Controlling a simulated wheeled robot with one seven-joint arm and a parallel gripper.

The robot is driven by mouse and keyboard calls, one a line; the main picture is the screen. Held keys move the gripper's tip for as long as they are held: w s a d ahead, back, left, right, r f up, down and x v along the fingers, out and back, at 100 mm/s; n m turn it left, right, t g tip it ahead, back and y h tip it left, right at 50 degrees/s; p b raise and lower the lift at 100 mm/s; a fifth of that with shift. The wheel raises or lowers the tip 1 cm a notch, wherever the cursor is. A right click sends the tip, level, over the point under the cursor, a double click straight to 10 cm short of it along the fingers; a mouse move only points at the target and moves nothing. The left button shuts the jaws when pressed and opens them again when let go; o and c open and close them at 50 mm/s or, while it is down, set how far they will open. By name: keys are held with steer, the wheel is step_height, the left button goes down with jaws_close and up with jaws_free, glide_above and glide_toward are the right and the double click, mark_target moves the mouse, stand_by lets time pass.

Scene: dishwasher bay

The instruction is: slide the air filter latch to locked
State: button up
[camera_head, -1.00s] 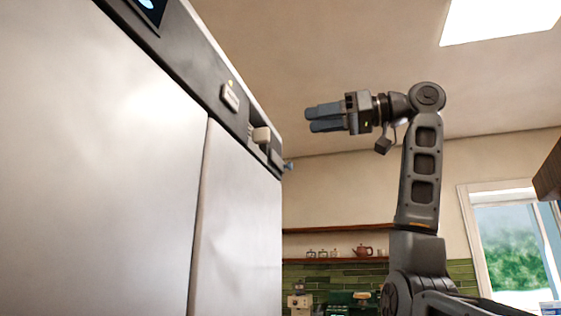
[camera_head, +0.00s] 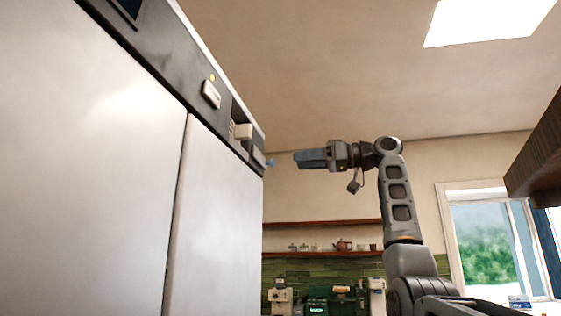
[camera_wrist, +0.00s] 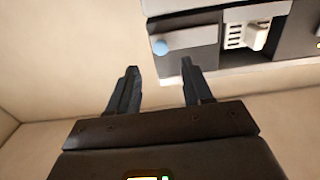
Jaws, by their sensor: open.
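The dark panel (camera_head: 150,62) runs along the top of a tall pale appliance at the left in the head view. A cream block (camera_head: 243,131) sits beside a slotted vent in a recess near its far end. In the wrist view the block (camera_wrist: 255,37) and vent are at the upper right. A blue knob (camera_head: 270,163) sticks out at the panel's end; it also shows in the wrist view (camera_wrist: 160,47). I cannot tell for sure which piece is the latch. My gripper (camera_head: 296,158) is open and empty, right of the blue knob and apart from it.
A pale rectangular piece (camera_head: 211,94) with a small yellow lamp sits further along the panel. A shelf (camera_head: 325,253) with a teapot, and green tiles, are in the background. A dark wooden cabinet (camera_head: 535,150) hangs at the right. Air around my gripper looks free.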

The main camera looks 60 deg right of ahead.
mark_target(264, 158)
steer(key=p+x, duration=0.1)
steer(key=x, duration=0.5)
steer(key=shift+w+a+p, duration=0.15)
steer(key=shift+w+p, duration=0.2)
steer(key=shift+w, duration=0.05)
jaws_close()
steer(key=shift+a, duration=0.1)
